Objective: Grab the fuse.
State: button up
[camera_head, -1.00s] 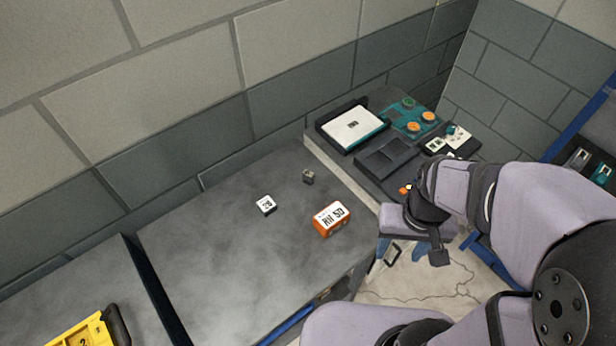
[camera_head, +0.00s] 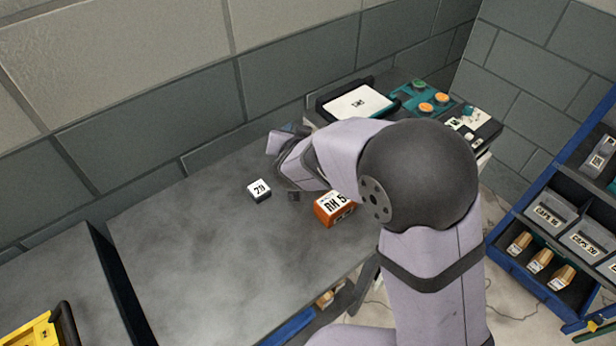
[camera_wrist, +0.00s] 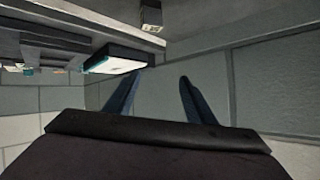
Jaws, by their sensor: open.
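I cannot tell for sure which thing is the fuse. A small white-topped block marked 20 (camera_head: 259,190) lies on the grey bench. An orange box with a white RH label (camera_head: 331,209) lies to its right, partly behind my arm. My gripper (camera_head: 288,133) is over the back of the bench, near the wall. In the wrist view its two blue fingers (camera_wrist: 157,78) are apart with nothing between them.
Behind my arm stands a black tray with a white-topped case (camera_head: 358,102), beside a teal panel with orange knobs (camera_head: 424,101). A yellow case (camera_head: 30,335) is at lower left. A blue rack with bins (camera_head: 560,240) stands right. The bench's left part is clear.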

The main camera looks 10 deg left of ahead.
jog(key=f+h+b, duration=0.1)
jog(key=a+f+h+b, duration=0.1)
jog(key=f, duration=0.1)
jog(key=a+f+m+t+b, duration=0.1)
jog(key=f, duration=0.1)
jog(key=shift+s+f+h, duration=0.1)
jog(key=shift+s+h, duration=0.3)
jog(key=s+f+m+h+b, duration=0.1)
jog(key=s+f+h+b, duration=0.1)
jog(key=s, duration=0.1)
jog(key=shift+d+f+h+b, duration=0.1)
jog(key=shift+f+h+b, duration=0.25)
jog(key=shift+h+b, duration=0.05)
jog(key=shift+s+d+f+m+h, duration=0.1)
jog(key=shift+s+m+h, duration=0.2)
jog(key=shift+h, duration=0.1)
jog(key=shift+x, duration=1)
jog(key=shift+a+p+x, duration=0.1)
jog(key=shift+p+x, duration=0.25)
jog(key=shift+x, duration=1)
jog(key=shift+a+p+x, duration=0.15)
jog(key=shift+p+x, duration=0.2)
jog(key=shift+x, duration=1.05)
jog(key=shift+w, duration=0.15)
jog(key=c, duration=1.1)
